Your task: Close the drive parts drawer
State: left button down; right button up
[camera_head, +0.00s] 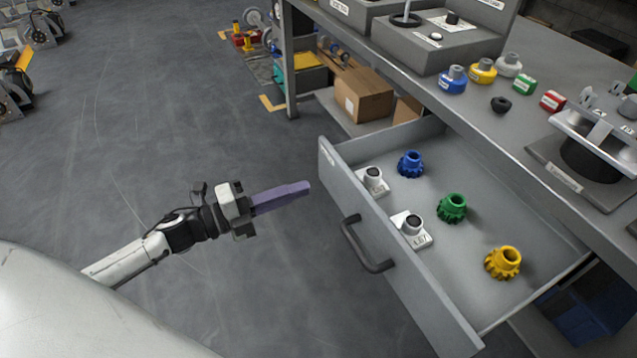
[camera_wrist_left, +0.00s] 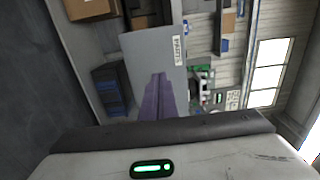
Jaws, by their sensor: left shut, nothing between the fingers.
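The drive parts drawer (camera_head: 378,236) is pulled out from under the bench, with a dark bar handle (camera_head: 366,248) on its grey front. Inside lie a blue gear (camera_head: 410,164), a green gear (camera_head: 452,208), a yellow gear (camera_head: 503,263) and two white blocks with dark-topped posts. My left gripper (camera_head: 305,188) is shut and empty, its purple fingers pointing at the drawer front from the left, apart from it. In the left wrist view the fingers (camera_wrist_left: 158,98) show before a grey panel with a label (camera_wrist_left: 150,60). My right gripper is not in view.
The workbench (camera_head: 440,80) stands above the drawer, holding coloured parts and a grey fixture (camera_head: 590,150). A cardboard box (camera_head: 363,95) sits on the low shelf behind the drawer. The floor (camera_head: 200,130) left of the drawer is clear around my left arm.

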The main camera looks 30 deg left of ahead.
aim_at(334, 177)
pick_arm(q)
jog(key=shift+x, duration=2.8)
jog(key=shift+w, duration=0.1)
